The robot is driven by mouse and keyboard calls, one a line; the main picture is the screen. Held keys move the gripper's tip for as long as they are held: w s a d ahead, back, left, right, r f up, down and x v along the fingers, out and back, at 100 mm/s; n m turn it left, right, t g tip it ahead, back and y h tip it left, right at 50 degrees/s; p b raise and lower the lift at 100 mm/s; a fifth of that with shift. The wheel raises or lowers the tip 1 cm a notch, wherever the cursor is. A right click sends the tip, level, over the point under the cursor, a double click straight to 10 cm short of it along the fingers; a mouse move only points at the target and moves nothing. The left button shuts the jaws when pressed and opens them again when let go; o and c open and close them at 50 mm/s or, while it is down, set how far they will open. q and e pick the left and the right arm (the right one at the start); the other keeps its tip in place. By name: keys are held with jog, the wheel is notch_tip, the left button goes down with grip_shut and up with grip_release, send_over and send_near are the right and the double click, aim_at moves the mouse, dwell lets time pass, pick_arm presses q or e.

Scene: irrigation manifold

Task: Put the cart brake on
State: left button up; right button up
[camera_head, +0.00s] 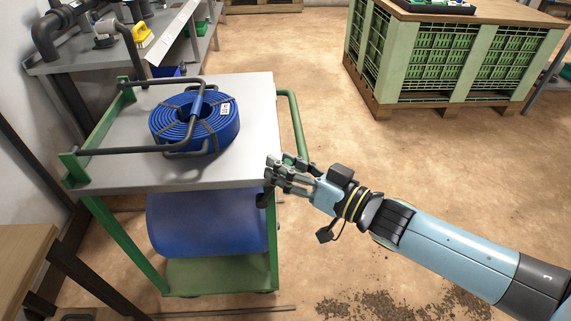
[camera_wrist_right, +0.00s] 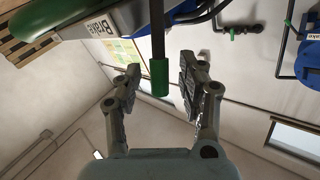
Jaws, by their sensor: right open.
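The cart (camera_head: 255,110) stands at the left in the head view, with a grey top and green frame. In the right wrist view a dark lever with a green grip (camera_wrist_right: 159,78) hangs between my right fingers, with space on both sides. A white "Brake" label (camera_wrist_right: 95,29) is on the cart beside it. My right gripper (camera_head: 275,173) is open at the cart top's near right corner, around the lever without visible contact. In the head view the fingers largely hide the lever. My left gripper is out of view.
A blue hose coil (camera_head: 180,132) lies on the cart top and a blue drum (camera_head: 205,222) sits below. A green handle (camera_head: 294,125) rises along the cart's right side. A green crate (camera_head: 445,60) on a pallet stands at the back right. The floor between is clear.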

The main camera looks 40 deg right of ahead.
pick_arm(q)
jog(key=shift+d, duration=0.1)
pick_arm(e)
jog(key=shift+c, duration=0.2)
grip_shut()
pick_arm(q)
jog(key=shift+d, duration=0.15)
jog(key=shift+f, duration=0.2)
pick_arm(e)
jog(key=shift+f, duration=0.1)
